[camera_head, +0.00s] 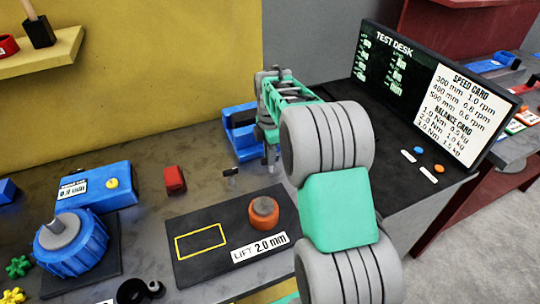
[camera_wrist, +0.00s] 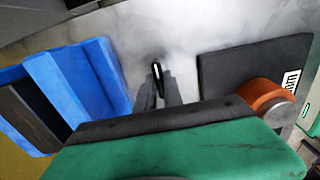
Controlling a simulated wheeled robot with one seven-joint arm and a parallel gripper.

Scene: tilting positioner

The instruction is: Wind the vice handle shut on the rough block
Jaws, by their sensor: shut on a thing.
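The blue vice (camera_head: 240,128) stands on the bench behind and left of my gripper. In the wrist view its blue body (camera_wrist: 82,82) fills the left side, with a dark part (camera_wrist: 25,112) beyond it; I cannot tell whether that is the rough block. My gripper (camera_head: 271,160) points down beside the vice. In the wrist view my gripper (camera_wrist: 163,88) is shut on a slim black piece, seemingly the vice handle (camera_wrist: 157,76). Its link to the vice is not clear. A red block (camera_head: 175,180) lies on the bench farther left.
A dark pad (camera_head: 195,262) with an orange-rimmed knob (camera_head: 263,213) lies in front. A blue positioner (camera_head: 75,243) and a blue box (camera_head: 95,187) stand left. A small dark piece (camera_head: 230,171) is near the pad. The test desk screen (camera_head: 430,90) stands right.

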